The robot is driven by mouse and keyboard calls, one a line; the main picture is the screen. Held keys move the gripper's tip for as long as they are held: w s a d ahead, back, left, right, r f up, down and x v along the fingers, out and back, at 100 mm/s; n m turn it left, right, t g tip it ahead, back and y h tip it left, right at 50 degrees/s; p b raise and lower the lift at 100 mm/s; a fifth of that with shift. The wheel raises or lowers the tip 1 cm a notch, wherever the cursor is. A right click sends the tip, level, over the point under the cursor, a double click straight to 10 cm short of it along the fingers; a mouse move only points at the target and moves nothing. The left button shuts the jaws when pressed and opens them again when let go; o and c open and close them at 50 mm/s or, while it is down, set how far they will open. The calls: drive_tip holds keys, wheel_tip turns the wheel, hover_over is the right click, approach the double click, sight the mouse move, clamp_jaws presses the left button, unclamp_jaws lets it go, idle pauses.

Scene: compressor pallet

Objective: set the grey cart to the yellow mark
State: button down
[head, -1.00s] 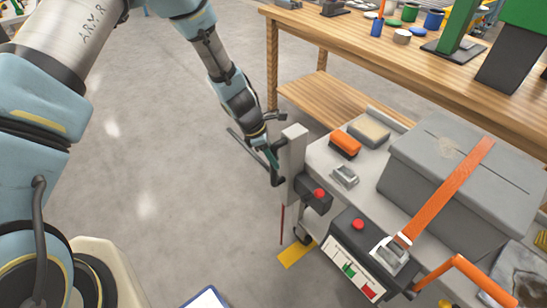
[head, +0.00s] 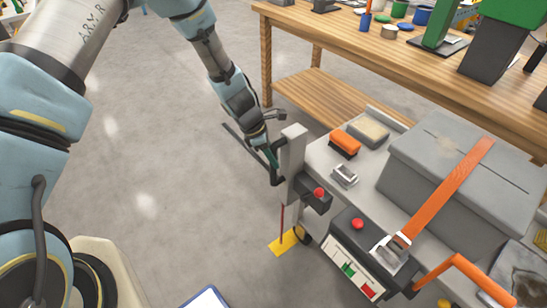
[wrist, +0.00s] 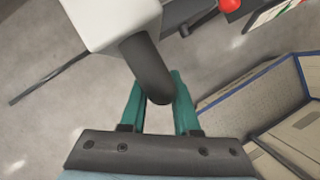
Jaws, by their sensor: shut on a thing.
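The grey cart (head: 318,160) stands at the right in the head view, carrying a strapped grey box (head: 465,180). My gripper (head: 272,166) is shut on the cart's black handle at its near left post; the wrist view shows the handle (wrist: 148,72) between the teal fingers. The yellow mark (head: 275,246) lies on the floor below that corner. A thin red rod (head: 282,222) hangs from the corner, and its lower end shows over the mark in the picture. A dark wheel (head: 303,236) shows at the mark's right edge. The other wheels are hidden.
A wooden workbench (head: 340,45) with cans and green equipment stands behind the cart, close to its far side. A blue-edged container (wrist: 265,85) shows at the right of the wrist view. The grey floor (head: 170,170) left of the cart is clear.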

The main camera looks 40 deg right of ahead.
drive_tip(key=c, duration=0.7)
unclamp_jaws()
drive_tip(key=shift+o, duration=0.2)
drive_tip(key=b+v, duration=0.1)
drive_tip(key=v, duration=0.9)
drive_tip(key=shift+r, duration=0.4)
drive_tip(key=shift+w+a, duration=0.1)
drive_tip(key=shift+a, duration=0.05)
drive_tip(key=w+a+r+m+t, duration=0.1)
drive_tip(key=w+a+r+m, duration=0.15)
drive_tip(key=a, duration=0.55)
drive_tip(key=w+a+r+m+t+y, duration=0.15)
drive_tip(key=w+a+r, duration=0.25)
drive_tip(key=a, duration=0.4)
drive_tip(key=w+a+r+m+t, duration=0.15)
drive_tip(key=w+a+r, duration=0.25)
drive_tip(key=a, duration=0.4)
drive_tip(key=s+a+r+m+y, duration=0.1)
drive_tip(key=s+a+r+m, duration=0.1)
drive_tip(key=a, duration=0.7)
drive_tip(key=s+a+r+m+y, duration=0.1)
drive_tip(key=s+a+r+m, duration=0.1)
drive_tip(key=a, duration=0.7)
drive_tip(key=shift+s+a+r+m, duration=0.25)
drive_tip(key=shift+r+m, duration=0.25)
drive_tip(key=shift+m, duration=0.65)
